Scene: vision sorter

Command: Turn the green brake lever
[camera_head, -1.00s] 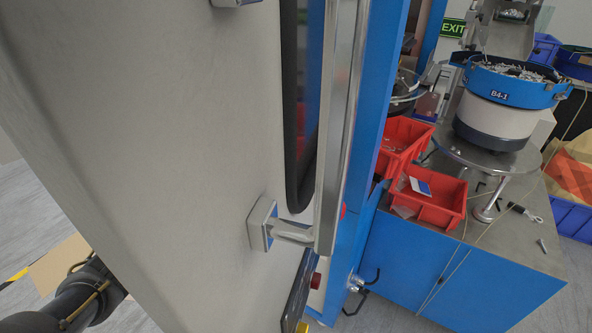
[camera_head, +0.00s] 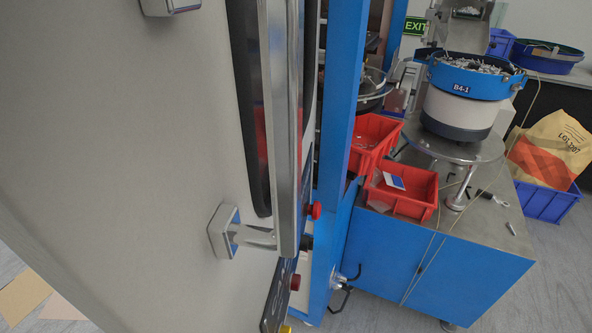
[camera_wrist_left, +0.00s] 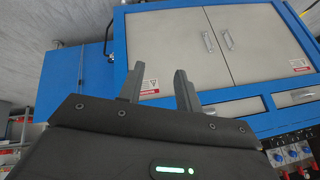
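I see no green brake lever in either view. My left gripper (camera_wrist_left: 159,68) shows in the left wrist view with its two dark fingers apart and nothing between them. It points toward a blue cabinet with light grey doors (camera_wrist_left: 262,45), clear of it as far as I can see. Neither gripper shows in the head view. My right gripper is out of view.
In the head view, a large grey door (camera_head: 110,150) with a metal handle bar (camera_head: 284,130) fills the left. Red bins (camera_head: 405,200) and a blue-rimmed bowl feeder (camera_head: 465,85) stand on a blue cabinet (camera_head: 440,275) to the right. Red buttons (camera_head: 315,210) sit beside the door edge.

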